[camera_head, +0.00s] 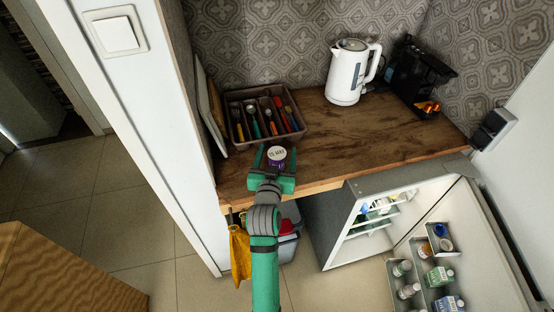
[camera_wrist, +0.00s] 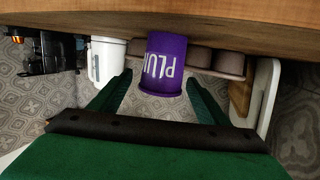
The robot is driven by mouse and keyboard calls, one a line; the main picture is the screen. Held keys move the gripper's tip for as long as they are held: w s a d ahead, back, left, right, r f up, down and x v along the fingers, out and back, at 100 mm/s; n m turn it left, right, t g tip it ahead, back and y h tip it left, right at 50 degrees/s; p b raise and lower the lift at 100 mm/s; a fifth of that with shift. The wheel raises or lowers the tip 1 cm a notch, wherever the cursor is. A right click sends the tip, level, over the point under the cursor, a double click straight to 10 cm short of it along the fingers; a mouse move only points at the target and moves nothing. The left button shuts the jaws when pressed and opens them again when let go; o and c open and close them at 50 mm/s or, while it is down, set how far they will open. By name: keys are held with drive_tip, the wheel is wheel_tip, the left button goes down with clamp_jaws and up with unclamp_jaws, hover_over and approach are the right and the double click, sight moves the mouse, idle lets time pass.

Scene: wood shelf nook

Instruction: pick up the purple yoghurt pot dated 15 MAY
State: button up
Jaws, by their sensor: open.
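The purple yoghurt pot (camera_head: 277,157) stands upright on the wooden counter near its front edge. Its pale lid seems to read "15 MAY" in the head view. In the wrist view, which is upside down, the purple pot (camera_wrist: 164,62) shows the word "PLUM", partly cut at the side. My gripper (camera_head: 276,172) is open, with its green fingers on either side of the pot. In the wrist view my gripper (camera_wrist: 160,82) shows a gap at the left finger and a smaller one at the right. Contact there is hard to judge.
A cutlery tray (camera_head: 307,131) lies just behind the pot, with boards (camera_head: 211,108) leaning at the left. A white kettle (camera_head: 346,83) and a black coffee machine (camera_head: 408,80) stand farther right. An open fridge (camera_head: 335,232) is below. The counter (camera_head: 375,140) is clear right of the pot.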

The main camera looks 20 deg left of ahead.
drive_tip(key=c, duration=1.2)
drive_tip(key=shift+r, duration=0.1)
drive_tip(key=shift+c, duration=0.2)
